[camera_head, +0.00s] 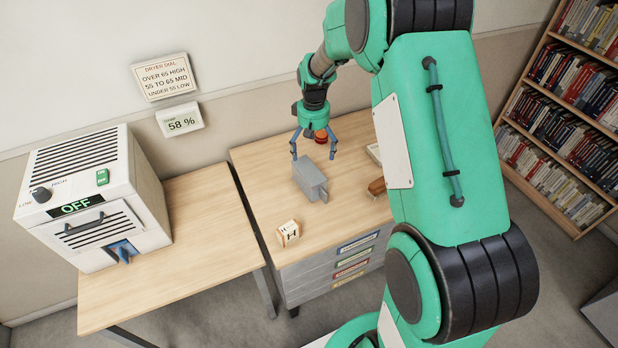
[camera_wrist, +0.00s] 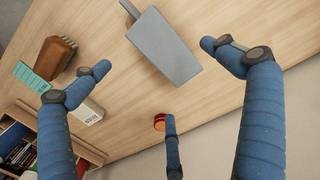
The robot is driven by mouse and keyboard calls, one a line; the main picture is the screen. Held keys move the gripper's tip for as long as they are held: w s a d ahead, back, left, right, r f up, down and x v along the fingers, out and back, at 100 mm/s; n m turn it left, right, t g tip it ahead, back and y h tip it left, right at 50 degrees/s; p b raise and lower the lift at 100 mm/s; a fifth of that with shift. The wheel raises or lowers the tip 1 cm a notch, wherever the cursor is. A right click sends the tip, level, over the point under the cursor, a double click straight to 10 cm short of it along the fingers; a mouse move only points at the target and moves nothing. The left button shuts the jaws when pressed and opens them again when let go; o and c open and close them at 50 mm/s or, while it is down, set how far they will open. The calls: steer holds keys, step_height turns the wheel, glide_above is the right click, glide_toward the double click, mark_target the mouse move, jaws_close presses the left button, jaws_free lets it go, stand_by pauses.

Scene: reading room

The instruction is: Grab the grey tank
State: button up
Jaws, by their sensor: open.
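The grey tank (camera_head: 309,180) is a boxy grey block with a small tab at one end. It lies on the right-hand wooden desk. In the wrist view the grey tank (camera_wrist: 164,47) sits at the top middle, beyond the fingertips and between their lines. My gripper (camera_head: 315,149) is open and empty, above and just behind the tank. In the wrist view my gripper (camera_wrist: 160,75) shows blue fingers spread wide at left and right, with a third finger at the bottom. No finger visibly touches the tank.
A white block marked H (camera_head: 288,233) stands near the desk's front edge. A brown brush (camera_head: 377,187) lies right of the tank. A red round item (camera_wrist: 160,122) is on the desk. A dryer (camera_head: 95,195) reading OFF stands on the left table; a bookshelf (camera_head: 565,110) is right.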

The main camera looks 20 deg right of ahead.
mark_target(313, 168)
stand_by(0.3)
steer(key=shift+f+b, duration=0.8)
steer(key=shift+f, duration=3.5)
steer(key=shift+f, duration=0.1)
steer(key=shift+f+b, duration=0.8)
steer(key=shift+f, duration=1.7)
steer(key=c, duration=1.4)
steer(key=shift+r, duration=0.15)
